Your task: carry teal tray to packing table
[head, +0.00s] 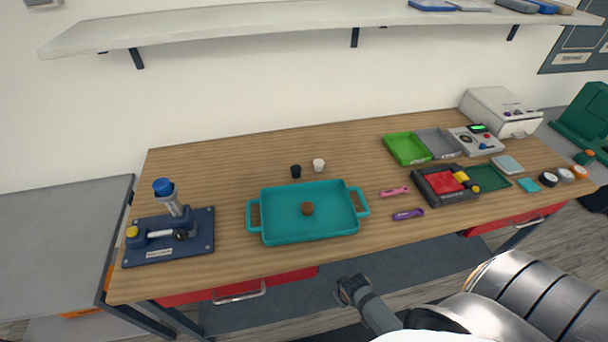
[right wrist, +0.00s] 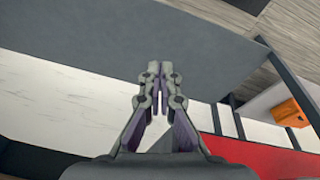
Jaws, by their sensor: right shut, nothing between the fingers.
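The teal tray (head: 283,233) rests on a wooden-topped table (head: 225,177), near its front edge. It has a handle at its left and right ends, and a small brown round object (head: 307,208) sits inside. My right gripper (head: 350,286) is in front of the table and below the tray, apart from it. In the right wrist view the gripper (right wrist: 160,72) is shut with its fingertips together and empty. My left gripper is not in view. I cannot tell whether this table is the packing table.
A blue press-like device (head: 170,235) stands left of the tray. Black (head: 296,171) and white (head: 319,165) cups stand behind it. Pink (head: 395,191) and purple (head: 408,214) tools lie at its right. A green bin (head: 407,148) is further right. A shelf (head: 250,24) hangs above.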

